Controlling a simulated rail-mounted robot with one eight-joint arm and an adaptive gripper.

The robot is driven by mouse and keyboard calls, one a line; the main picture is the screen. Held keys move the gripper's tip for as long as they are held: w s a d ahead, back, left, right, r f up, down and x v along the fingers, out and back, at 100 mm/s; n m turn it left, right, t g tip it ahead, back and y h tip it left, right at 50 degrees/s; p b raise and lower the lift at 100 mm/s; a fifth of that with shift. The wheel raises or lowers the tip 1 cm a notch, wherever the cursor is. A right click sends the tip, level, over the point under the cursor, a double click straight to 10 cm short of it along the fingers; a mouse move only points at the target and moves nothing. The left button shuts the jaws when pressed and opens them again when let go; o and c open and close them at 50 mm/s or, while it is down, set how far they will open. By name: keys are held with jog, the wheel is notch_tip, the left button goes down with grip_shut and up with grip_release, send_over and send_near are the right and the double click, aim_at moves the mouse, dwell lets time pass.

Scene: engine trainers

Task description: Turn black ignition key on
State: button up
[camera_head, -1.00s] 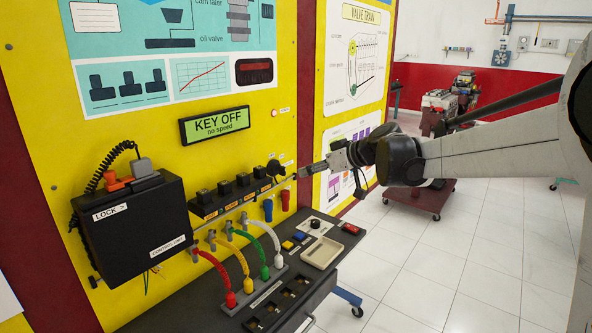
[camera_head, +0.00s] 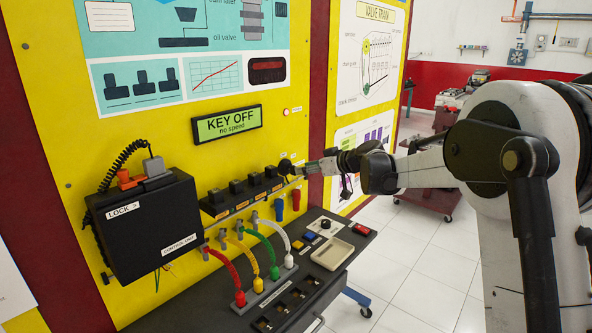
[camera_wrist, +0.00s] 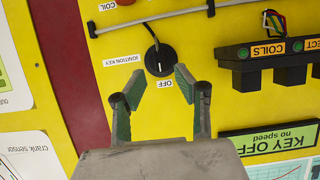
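The black ignition key (camera_wrist: 159,60) is a round knob on the yellow panel, between an "IGNITION KEY" label and an "OFF" label in the wrist view. In the head view the key (camera_head: 285,166) sits at the right end of the row of black coil blocks. My gripper (camera_wrist: 156,76) is open, with its two green-lined fingers apart and pointing at the key. In the head view my gripper (camera_head: 304,169) is just right of the key; contact cannot be told. The display (camera_head: 227,124) reads "KEY OFF, no speed".
The black coil blocks (camera_head: 238,190) stand out beside the key. A thin rail (camera_wrist: 150,16) runs past it. A black control unit (camera_head: 150,225) and coloured cables (camera_head: 268,247) are at the left and below.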

jog(key=shift+x, duration=2.4)
grip_shut()
